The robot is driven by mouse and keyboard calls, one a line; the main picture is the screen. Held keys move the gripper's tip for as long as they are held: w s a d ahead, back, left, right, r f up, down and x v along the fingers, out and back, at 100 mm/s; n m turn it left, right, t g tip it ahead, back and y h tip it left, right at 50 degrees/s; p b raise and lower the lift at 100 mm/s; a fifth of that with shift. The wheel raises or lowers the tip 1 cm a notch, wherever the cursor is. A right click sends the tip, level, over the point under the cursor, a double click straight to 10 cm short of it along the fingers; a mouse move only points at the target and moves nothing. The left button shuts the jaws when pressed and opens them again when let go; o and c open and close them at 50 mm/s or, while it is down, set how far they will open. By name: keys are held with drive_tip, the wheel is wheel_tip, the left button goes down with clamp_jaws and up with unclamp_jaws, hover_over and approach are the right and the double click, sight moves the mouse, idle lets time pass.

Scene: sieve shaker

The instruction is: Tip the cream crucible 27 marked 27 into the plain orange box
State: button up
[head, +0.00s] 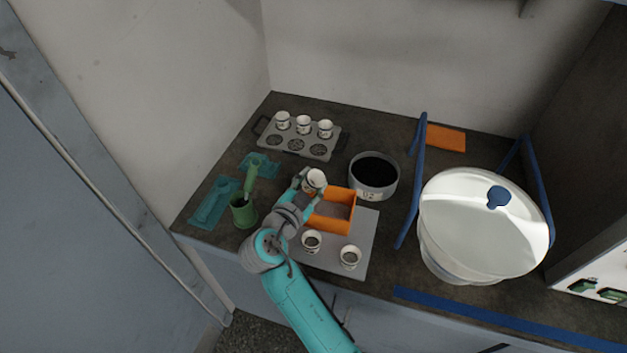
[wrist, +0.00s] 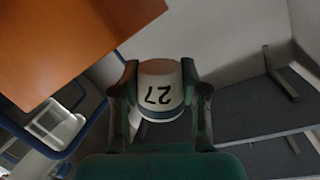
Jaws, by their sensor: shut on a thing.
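The cream crucible 27 (wrist: 160,92) is held between the two fingers of my gripper (wrist: 160,100) in the wrist view. Its number 27 shows upside down there, above a dark blue band. In the head view the crucible (head: 315,180) is above the back left corner of the plain orange box (head: 344,222), with my gripper (head: 314,186) shut around it. It looks tilted there; its contents are not clear. The orange box's visible floor looks bare. An orange surface also fills the upper left of the wrist view (wrist: 75,40).
Two crucibles (head: 311,241) (head: 350,257) stand on the grey plate (head: 360,270) in front of the box. A dark-filled sieve pan (head: 374,176) is close behind right. A rack (head: 318,152) with three crucibles stands at the back. A green cup (head: 243,213) is left; the lidded shaker (head: 480,225) is right.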

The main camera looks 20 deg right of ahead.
drive_tip(key=m, duration=0.3)
drive_tip(key=shift+r+t+y, duration=0.2)
drive_tip(key=shift+t+y, duration=0.1)
drive_tip(key=shift+y, duration=0.1)
drive_tip(key=m+t, duration=0.1)
drive_tip(key=m, duration=0.3)
drive_tip(key=shift+y, duration=0.4)
drive_tip(key=m, duration=0.2)
drive_tip(key=shift+s+d+m+t, duration=0.1)
drive_tip(key=shift+d+m+t, duration=0.1)
drive_tip(key=shift+m+t, duration=0.1)
drive_tip(key=m, duration=0.2)
drive_tip(key=m+t, duration=0.1)
drive_tip(key=m, duration=0.1)
drive_tip(key=shift+s+d+r, duration=0.3)
drive_tip(key=shift+r, duration=0.05)
drive_tip(key=shift+w+a+n+g, duration=0.15)
drive_tip(key=shift+a+n+g, duration=0.1)
drive_tip(key=shift+n, duration=0.65)
drive_tip(key=shift+w+a+n+g, duration=0.15)
drive_tip(key=shift+n+g, duration=0.1)
drive_tip(key=shift+n, duration=0.65)
